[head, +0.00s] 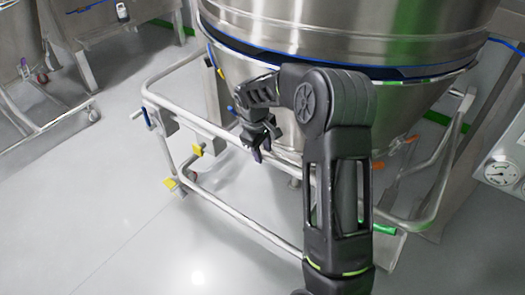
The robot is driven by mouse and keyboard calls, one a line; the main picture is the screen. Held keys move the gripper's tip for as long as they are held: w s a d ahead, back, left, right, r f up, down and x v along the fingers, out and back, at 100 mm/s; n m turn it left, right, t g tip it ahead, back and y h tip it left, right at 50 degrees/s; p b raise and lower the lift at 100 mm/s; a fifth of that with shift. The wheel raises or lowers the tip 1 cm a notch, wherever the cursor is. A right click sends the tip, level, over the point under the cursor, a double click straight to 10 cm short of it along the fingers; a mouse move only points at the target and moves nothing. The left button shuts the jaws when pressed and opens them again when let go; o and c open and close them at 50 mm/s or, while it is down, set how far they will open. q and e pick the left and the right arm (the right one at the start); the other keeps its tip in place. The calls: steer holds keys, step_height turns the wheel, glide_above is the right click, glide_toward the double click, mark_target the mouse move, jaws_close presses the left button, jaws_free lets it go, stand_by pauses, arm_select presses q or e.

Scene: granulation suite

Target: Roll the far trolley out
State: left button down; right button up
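A steel trolley with a tubular frame (240,222) stands in front of me and carries a large steel vessel (350,32) with a blue band and a tapered lower part. Another wheeled steel frame (52,122) stands at the upper left, partly cut off. One view does not settle which is the far trolley. My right gripper (262,148) points down beside the near trolley's upper rail, in front of the vessel's cone. Whether it touches the rail, and how far its fingers are apart, is unclear. My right arm hides part of the frame and cone. My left gripper is out of view.
Yellow tabs (197,150) and a blue-tipped handle (147,117) sit on the near frame's left side. A cabinet with a round gauge (502,173) stands at the right edge. Grey floor (90,220) is clear at the lower left.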

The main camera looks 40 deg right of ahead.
jaws_close()
stand_by(1.0)
